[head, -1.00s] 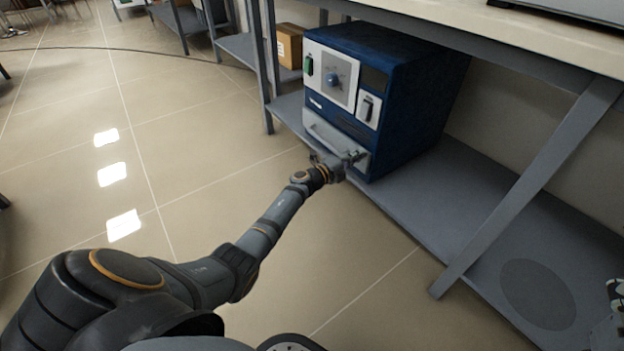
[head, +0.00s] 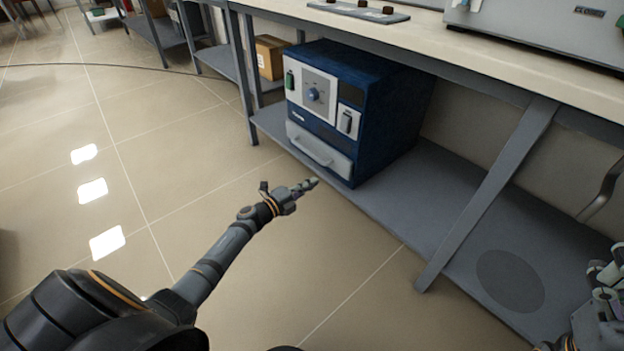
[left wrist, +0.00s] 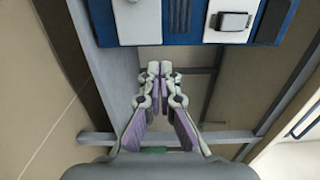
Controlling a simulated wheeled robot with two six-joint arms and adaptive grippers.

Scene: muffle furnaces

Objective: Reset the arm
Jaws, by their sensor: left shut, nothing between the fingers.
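My left gripper (head: 312,183) is shut and empty, in front of and below the blue muffle furnace (head: 400,105), clear of its front. It also shows shut in the left wrist view (left wrist: 160,72), with part of the furnace (left wrist: 180,28) at the top of the picture. The furnace stands on the lower shelf. Its light grey front panel with a handle (head: 318,150) looks closed. My right gripper (head: 606,275) shows only partly at the right edge, and its fingers cannot be read clearly.
The grey lower shelf (head: 440,205) is mostly bare right of the furnace, crossed by a slanted table leg (head: 490,195). A cardboard box (head: 271,57) sits behind the furnace on the left. The tiled floor (head: 170,190) at left is clear.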

